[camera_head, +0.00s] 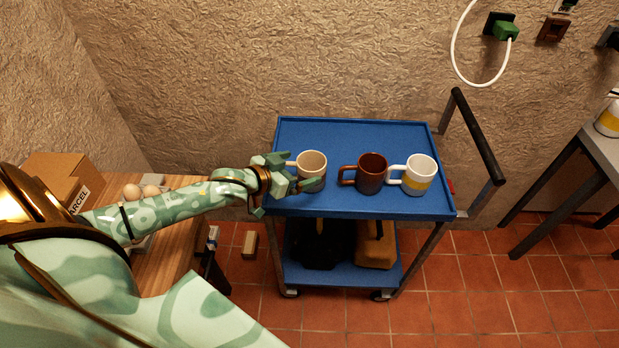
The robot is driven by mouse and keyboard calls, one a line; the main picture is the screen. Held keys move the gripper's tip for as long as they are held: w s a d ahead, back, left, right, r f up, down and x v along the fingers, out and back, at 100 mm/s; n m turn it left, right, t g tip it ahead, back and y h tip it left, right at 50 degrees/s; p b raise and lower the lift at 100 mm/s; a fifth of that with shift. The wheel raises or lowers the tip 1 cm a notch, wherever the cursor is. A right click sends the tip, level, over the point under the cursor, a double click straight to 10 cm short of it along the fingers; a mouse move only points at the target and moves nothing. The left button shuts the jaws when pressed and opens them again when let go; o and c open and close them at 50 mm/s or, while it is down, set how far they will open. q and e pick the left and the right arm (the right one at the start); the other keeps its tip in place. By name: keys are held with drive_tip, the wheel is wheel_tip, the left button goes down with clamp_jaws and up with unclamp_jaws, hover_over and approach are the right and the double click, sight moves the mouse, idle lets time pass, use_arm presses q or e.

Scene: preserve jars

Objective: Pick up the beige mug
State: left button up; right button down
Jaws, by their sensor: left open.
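The beige mug (312,163) stands upright on the top shelf of the blue cart (340,135), left of the other mugs, its handle towards the left. My left gripper (303,172) is open right at the mug's left side, with fingers near its handle and lower front. The gripper hides part of the mug's handle and lower side, and I cannot tell whether it touches the mug. My right gripper is not in view.
A brown mug (371,174) and a white mug with a yellow band (418,176) stand to the right on the cart. The back of the cart top is clear. The cart's black handle (478,137) rises at right.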

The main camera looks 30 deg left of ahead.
sight(321, 159)
use_arm(q)
drive_tip(key=b+x, duration=0.1)
drive_tip(key=x, duration=0.1)
drive_tip(key=b+x, duration=0.1)
drive_tip(key=x, duration=0.2)
drive_tip(key=shift+w+r, duration=0.2)
drive_tip(key=shift+w, duration=0.05)
drive_tip(key=shift+s+r, duration=0.1)
drive_tip(key=shift+r, duration=0.05)
drive_tip(key=c, duration=1.7)
